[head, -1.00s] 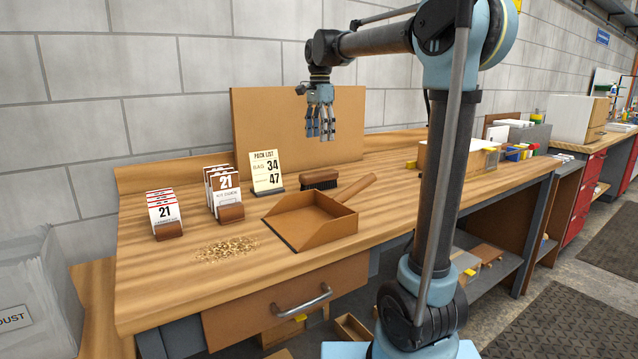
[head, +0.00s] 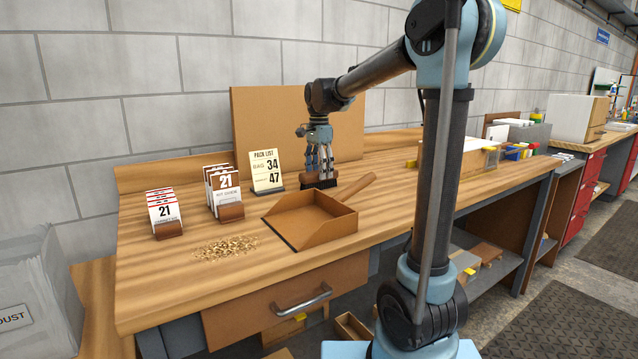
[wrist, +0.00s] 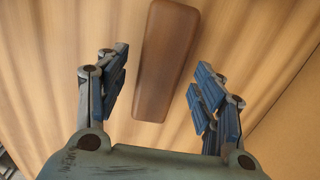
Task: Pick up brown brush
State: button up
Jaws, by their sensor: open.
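The brown brush (head: 318,182) lies on the wooden workbench behind the dustpan, bristles down. In the wrist view its smooth brown back (wrist: 165,55) lies between the two sets of fingers. My gripper (head: 319,168) points down right over the brush, and in the head view its fingers hide part of it. In the wrist view my gripper (wrist: 160,95) is open, with a gap on each side of the brush.
A brown dustpan (head: 312,222) with its handle toward the back right sits in front of the brush. A pack list card (head: 266,172) stands close on the left. Crumbs (head: 225,248) lie at the front left. A brown board (head: 260,125) stands behind.

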aim_at(319, 171)
jog(key=shift+f, duration=0.7)
jog(key=shift+c, duration=0.6)
jog(key=c, duration=1.1)
notch_tip(319, 171, up, 10)
jog(key=shift+r, duration=0.1)
